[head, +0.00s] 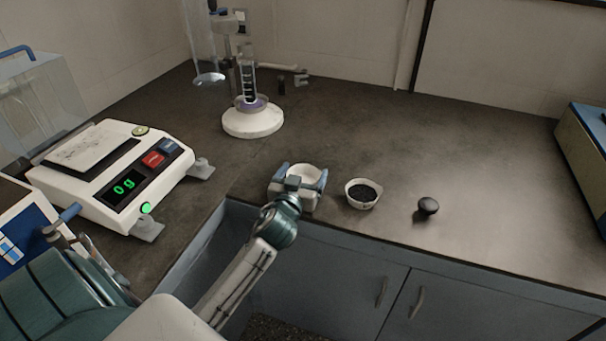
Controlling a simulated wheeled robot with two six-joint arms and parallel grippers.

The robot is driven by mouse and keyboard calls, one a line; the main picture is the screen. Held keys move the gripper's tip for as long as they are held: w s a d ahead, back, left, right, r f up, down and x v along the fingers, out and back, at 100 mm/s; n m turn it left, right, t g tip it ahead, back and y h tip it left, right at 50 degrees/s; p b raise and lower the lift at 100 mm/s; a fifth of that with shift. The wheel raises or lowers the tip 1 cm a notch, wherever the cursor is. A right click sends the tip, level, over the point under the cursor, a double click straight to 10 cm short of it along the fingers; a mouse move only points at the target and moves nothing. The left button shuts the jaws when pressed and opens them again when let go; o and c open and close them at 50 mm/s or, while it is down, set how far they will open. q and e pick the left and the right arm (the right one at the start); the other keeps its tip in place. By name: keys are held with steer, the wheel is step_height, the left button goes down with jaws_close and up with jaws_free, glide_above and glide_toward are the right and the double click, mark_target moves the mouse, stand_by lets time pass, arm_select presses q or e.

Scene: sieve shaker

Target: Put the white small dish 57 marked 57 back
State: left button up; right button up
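A small white dish (303,173) is near the front edge of the bench, between the blue-tipped fingers of my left gripper (303,178). The fingers stand apart, one on each side of it. I cannot tell whether they press on its wall, or whether the dish rests on the bench or is just above it. A second small white dish (351,201) with dark grains in it stands just to the right. No number can be read on either dish. My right gripper is not in view.
A white balance (112,175) reading 0g stands at the left. A round white-based stand (252,122) with a clear cylinder is at the back. A dark round knob-like object (428,205) lies right of the dishes. The bench (450,130) behind them is clear.

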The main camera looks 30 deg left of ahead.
arm_select(q)
steer(key=shift+o, duration=0.7)
steer(key=shift+r, duration=0.15)
